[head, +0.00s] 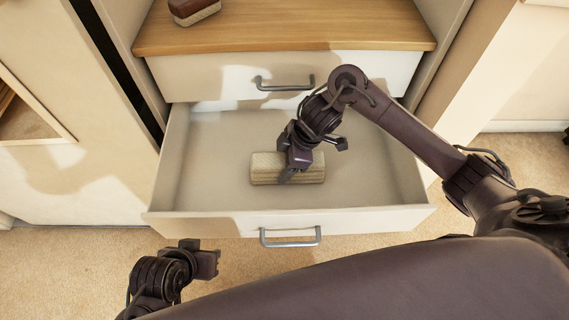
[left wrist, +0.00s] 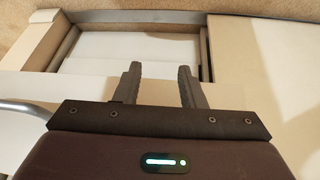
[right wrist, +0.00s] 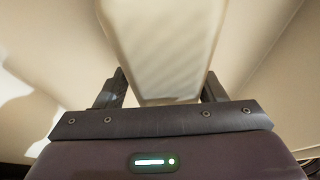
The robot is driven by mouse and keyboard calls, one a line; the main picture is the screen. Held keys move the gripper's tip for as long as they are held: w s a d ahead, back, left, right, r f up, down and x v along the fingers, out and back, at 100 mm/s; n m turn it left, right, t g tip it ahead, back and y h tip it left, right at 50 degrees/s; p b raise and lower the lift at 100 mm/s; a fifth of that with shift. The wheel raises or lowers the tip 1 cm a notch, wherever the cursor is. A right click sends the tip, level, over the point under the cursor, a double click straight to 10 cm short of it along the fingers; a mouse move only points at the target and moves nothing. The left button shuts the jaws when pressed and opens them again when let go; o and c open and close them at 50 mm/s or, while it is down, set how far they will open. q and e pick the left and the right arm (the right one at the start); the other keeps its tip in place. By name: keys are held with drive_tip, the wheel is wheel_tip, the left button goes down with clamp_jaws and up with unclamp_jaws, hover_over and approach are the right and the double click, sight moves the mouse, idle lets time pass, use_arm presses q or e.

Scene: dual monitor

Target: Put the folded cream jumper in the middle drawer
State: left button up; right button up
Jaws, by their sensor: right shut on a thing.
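The folded cream jumper (head: 263,170) is a ribbed roll inside the open drawer (head: 205,160), near the middle of its floor. My right gripper (head: 312,162) reaches down into the drawer and is shut on the jumper. In the right wrist view the jumper (right wrist: 165,50) lies between the fingers (right wrist: 163,92). Whether it rests on the drawer floor is hard to tell. My left gripper (head: 212,262) is outside, by the drawer's front left corner. Its fingers are apart and empty in the left wrist view (left wrist: 160,82).
A shut drawer (head: 215,78) with a grey handle is just above the open one. Over it, a wooden top (head: 300,30) carries a dark red and cream object (head: 194,10). The open drawer's front has a grey handle (head: 290,238). The drawer floor around the jumper is clear.

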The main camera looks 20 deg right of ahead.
use_arm(q)
drive_tip(key=shift+r, duration=0.1)
use_arm(e)
drive_tip(key=shift+r, duration=0.15)
drive_tip(key=o, duration=1.2)
drive_tip(key=p+v, duration=0.5)
drive_tip(key=v, duration=0.4)
drive_tip(key=shift+d+r, duration=0.2)
drive_tip(key=shift+r, duration=0.15)
drive_tip(key=shift+p+v, duration=0.4)
drive_tip(key=shift+v, duration=0.45)
use_arm(q)
drive_tip(key=s+a+n+g+y, duration=0.1)
drive_tip(key=s+a+g+y, duration=0.1)
drive_tip(key=a, duration=0.4)
drive_tip(key=shift+f+g, duration=0.25)
drive_tip(key=shift+g, duration=0.45)
use_arm(e)
drive_tip(key=shift+s+d+r, duration=0.1)
drive_tip(key=shift+r, duration=0.1)
